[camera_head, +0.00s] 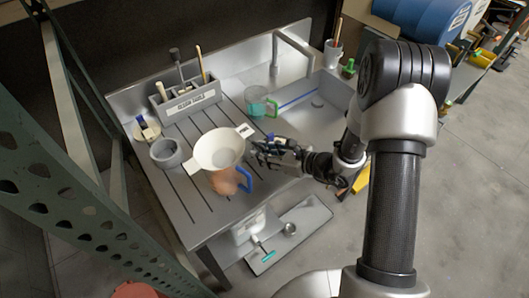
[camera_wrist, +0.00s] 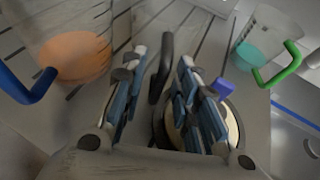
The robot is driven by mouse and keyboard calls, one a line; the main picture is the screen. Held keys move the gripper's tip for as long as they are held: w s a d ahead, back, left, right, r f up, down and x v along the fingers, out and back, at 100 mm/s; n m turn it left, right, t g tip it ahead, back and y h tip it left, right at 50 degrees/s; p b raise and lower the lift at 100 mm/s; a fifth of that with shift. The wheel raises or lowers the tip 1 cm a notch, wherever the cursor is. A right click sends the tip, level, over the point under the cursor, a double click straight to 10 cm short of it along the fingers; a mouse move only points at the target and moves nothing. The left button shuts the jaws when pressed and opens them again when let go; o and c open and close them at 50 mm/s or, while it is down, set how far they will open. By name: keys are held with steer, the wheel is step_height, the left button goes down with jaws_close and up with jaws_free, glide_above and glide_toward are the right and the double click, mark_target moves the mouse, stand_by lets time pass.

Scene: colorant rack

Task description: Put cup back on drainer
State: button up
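The ribbed drainer (camera_head: 180,205) lies left of the sink. A clear cup with a green handle (camera_head: 258,102) stands near the sink. My gripper (camera_head: 262,150) is low over the drainer's right part, between these two cups. In the wrist view its blue-padded fingers (camera_wrist: 163,95) are apart. A dark curved handle (camera_wrist: 162,68) shows between them. A round dark-rimmed thing with a cream inside (camera_wrist: 232,128) is partly hidden by the right finger.
A grey tool holder (camera_head: 188,104) with upright tools stands at the back. A grey pot (camera_head: 166,153) is at left. The sink basin (camera_head: 325,112) and faucet (camera_head: 292,42) are at right. A shelf (camera_head: 290,240) is below. A green metal frame (camera_head: 85,215) borders the left.

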steer(key=shift+r, duration=0.3)
steer(key=p+v, duration=0.3)
steer(key=v, duration=0.9)
steer(key=s+a+r+n+g+h, duration=0.1)
steer(key=s+a+r+n+g, duration=0.6)
steer(key=s+r+n, duration=0.55)
steer(key=s+d+r+n+t+h, duration=0.4)
steer(key=s+d+r+n+h, duration=0.4)
steer(key=n, duration=0.4)
steer(key=shift+s+d+r+h, duration=0.4)
steer(key=shift+s+d+h, duration=0.25)
steer(key=shift+d+h, duration=0.2)
steer(key=shift+n, duration=0.25)
steer(key=shift+a, duration=0.15)
